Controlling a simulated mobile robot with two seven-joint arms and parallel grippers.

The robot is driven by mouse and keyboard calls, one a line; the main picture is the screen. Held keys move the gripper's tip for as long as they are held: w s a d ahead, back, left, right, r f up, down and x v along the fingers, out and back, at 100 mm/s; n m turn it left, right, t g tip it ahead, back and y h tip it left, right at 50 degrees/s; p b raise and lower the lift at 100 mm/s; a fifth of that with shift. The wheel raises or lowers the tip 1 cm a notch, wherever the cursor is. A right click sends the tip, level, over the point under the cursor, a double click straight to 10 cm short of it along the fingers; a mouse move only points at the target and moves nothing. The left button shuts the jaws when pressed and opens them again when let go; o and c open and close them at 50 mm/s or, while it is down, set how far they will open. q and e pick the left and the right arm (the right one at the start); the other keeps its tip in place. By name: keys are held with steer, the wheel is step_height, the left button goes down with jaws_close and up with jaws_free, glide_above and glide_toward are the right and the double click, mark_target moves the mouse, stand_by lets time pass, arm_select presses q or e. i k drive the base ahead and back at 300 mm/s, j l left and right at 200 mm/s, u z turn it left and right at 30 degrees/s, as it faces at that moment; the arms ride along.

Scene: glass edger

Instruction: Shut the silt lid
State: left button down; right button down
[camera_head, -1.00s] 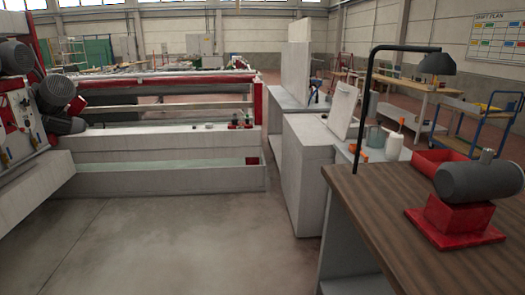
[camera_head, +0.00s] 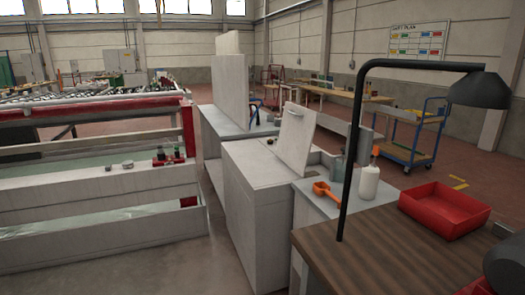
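A pale grey lid (camera_head: 296,138) with a small handle near its top edge stands raised and tilted at the back of a light grey box-shaped cabinet (camera_head: 245,205). I take it to be the silt lid; it is open. The cabinet stands right of the centre, beside the wooden bench. Neither of my grippers shows in the head view.
An orange scoop (camera_head: 329,191) and a white bottle (camera_head: 369,184) stand right of the cabinet. A black lamp (camera_head: 478,90) arches over the wooden bench (camera_head: 370,255), which holds a red tray (camera_head: 444,209). A long trough (camera_head: 100,235) lies left. Floor shows between trough and cabinet.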

mark_target(298, 126)
steer(key=i+j+z, duration=0.15)
steer(key=i+z, duration=0.2)
steer(key=z, duration=0.15)
steer(key=i+j+z, duration=0.3)
steer(key=z, duration=0.15)
steer(key=i+j+z, duration=0.25)
steer(key=j+z, duration=0.25)
steer(key=i+j+z, duration=0.2)
steer(key=j+z, duration=0.15)
steer(key=z, duration=0.15)
